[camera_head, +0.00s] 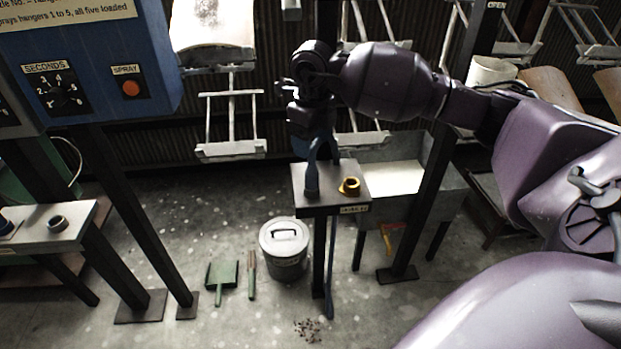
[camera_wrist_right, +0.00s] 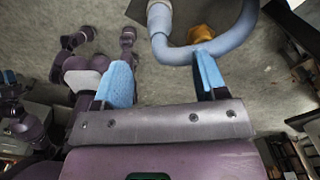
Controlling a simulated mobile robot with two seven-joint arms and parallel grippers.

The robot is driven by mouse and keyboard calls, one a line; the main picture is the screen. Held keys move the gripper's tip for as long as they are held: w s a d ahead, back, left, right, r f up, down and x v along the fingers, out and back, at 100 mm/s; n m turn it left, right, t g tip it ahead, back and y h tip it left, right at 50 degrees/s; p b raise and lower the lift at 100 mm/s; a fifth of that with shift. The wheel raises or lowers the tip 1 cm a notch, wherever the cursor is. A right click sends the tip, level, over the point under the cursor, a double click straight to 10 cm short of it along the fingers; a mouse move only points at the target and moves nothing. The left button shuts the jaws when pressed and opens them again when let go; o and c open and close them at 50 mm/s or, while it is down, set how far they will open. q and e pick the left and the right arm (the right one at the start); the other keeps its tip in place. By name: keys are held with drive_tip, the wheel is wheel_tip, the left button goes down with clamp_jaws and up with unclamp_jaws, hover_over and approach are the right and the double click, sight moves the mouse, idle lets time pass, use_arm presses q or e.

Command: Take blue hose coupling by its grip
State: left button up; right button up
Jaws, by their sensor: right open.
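The blue hose coupling (camera_head: 312,184) stands on a small stand (camera_head: 331,207) in the head view, with a blue hose arching up and over from it. In the right wrist view the coupling (camera_wrist_right: 158,18) is a pale blue-grey fitting just beyond the fingertips, and its hose (camera_wrist_right: 185,54) curves away to the right. My right gripper (camera_head: 313,143) is above the coupling; its two light-blue fingers (camera_wrist_right: 162,62) are apart with nothing clamped between them. In the head view the wrist and hose partly hide the fingers. My left gripper does not show.
A brass-yellow fitting (camera_head: 350,185) sits close right of the coupling, also seen in the wrist view (camera_wrist_right: 201,33). A lidded bucket (camera_head: 284,247) and green dustpan (camera_head: 222,275) are on the floor. A blue control box (camera_head: 95,60) and white hangers (camera_head: 231,148) stand behind left.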

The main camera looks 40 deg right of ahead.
sight(312, 163)
wheel_tip(312, 163, down, 4)
drive_tip(key=shift+f+b, duration=0.15)
drive_tip(key=shift+b, duration=0.2)
drive_tip(key=shift+f, duration=0.7)
wheel_tip(312, 163, down, 5)
drive_tip(key=shift+r+b, duration=0.2)
drive_tip(key=shift+b, duration=0.4)
drive_tip(key=shift+r, duration=0.1)
drive_tip(key=c, duration=0.9)
drive_tip(key=shift+c, duration=0.2)
